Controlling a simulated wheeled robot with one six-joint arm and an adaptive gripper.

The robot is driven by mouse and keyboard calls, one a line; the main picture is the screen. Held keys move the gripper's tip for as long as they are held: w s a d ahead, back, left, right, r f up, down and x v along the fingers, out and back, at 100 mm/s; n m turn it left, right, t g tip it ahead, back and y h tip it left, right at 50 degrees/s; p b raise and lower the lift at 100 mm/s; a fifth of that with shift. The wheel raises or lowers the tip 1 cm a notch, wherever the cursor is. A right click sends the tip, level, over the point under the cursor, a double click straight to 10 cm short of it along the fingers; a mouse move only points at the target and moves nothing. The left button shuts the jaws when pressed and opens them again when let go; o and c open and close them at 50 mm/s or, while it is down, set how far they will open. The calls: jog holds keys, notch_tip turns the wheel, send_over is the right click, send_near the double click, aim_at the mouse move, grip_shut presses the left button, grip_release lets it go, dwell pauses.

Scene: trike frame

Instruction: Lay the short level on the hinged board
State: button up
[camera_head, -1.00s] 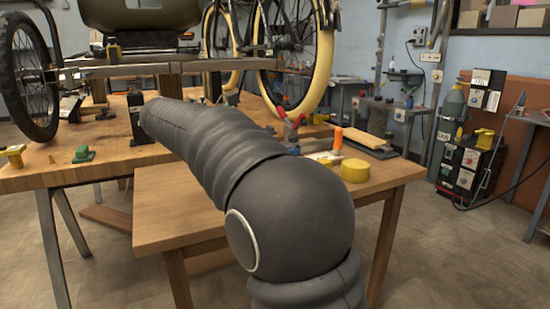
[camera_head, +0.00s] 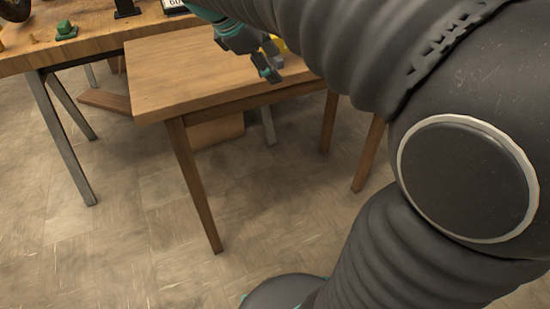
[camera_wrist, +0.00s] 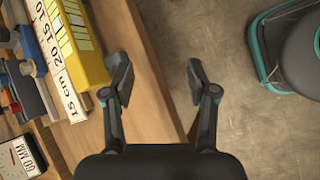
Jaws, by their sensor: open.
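My gripper (camera_head: 272,66) is open and empty by the front edge of the small wooden table (camera_head: 190,75). In the wrist view my gripper (camera_wrist: 160,85) has one finger over the tabletop and the other over the floor. A yellow block (camera_wrist: 83,50) with a striped face lies beside the left finger, with a white strip marked in cm (camera_wrist: 62,70) along it. It may be the short level, but I cannot tell. In the head view only a bit of yellow (camera_head: 280,44) shows behind my gripper. I cannot make out the hinged board in either current view.
A card marked 60 MM (camera_wrist: 20,157) and several small items lie left of the yellow block. The larger workbench (camera_head: 95,38) with a green part (camera_head: 66,30) stands at upper left. The small table's near left top is clear. Open floor (camera_head: 120,230) lies in front.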

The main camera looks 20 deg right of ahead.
jog(key=s+a+f+m+t+y, duration=0.1)
jog(key=s+a+f+m+y, duration=0.2)
jog(key=s+f+m, duration=0.3)
jog(key=s+a+f+m+t+y, duration=0.2)
jog(key=s+f+m, duration=0.5)
jog(key=s, duration=0.4)
jog(key=shift+a+f+t+y, duration=0.35)
jog(key=shift+a+y, duration=0.4)
jog(key=shift+y, duration=0.35)
jog(key=shift+r+p, duration=0.7)
jog(key=shift+p, duration=0.05)
jog(key=shift+o, duration=0.4)
